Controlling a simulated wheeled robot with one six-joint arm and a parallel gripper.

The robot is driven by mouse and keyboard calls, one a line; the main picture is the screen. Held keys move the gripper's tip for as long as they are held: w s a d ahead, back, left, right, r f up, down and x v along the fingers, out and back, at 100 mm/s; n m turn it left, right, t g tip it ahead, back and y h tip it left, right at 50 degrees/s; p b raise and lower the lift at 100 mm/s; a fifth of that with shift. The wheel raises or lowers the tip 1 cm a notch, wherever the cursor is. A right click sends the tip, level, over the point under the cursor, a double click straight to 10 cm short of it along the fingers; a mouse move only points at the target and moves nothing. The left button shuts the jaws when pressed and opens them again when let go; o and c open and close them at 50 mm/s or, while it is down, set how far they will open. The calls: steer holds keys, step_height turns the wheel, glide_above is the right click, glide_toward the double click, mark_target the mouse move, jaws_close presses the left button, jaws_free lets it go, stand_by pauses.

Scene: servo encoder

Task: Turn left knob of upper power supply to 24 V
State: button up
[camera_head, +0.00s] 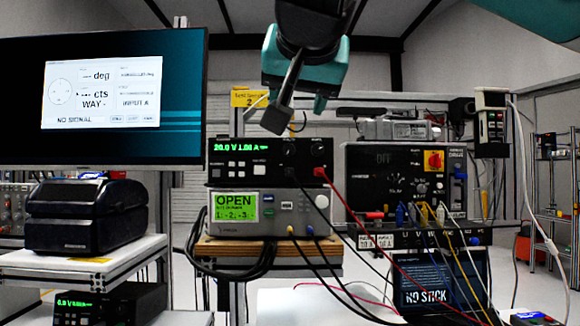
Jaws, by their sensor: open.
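The upper power supply (232,158) is a black box on top of a light grey instrument. Its green display reads about 20.0 V and 1.00 A. Its left knob (290,152) is dark and hard to make out, so its pointer cannot be read. A right knob (318,151) sits beside it. My gripper (298,112) hangs from the top, above and in front of the supply's right half. Its jaws are open and empty, with a dark finger angled down to the left. It appears apart from the knobs; the depth gap is unclear.
Red and black cables run from the supply's right side. The grey instrument (225,205) below shows OPEN. A black panel (365,165) with cables stands right. A large monitor (185,90) stands left, above a dark case (85,215). Another supply (75,305) sits lower left.

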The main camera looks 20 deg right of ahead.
mark_target(289, 148)
steer(key=b+x, duration=0.2)
steer(key=x, duration=1.2)
steer(key=shift+w+d+f, duration=0.15)
steer(key=shift+w, duration=0.15)
steer(key=c, duration=0.9)
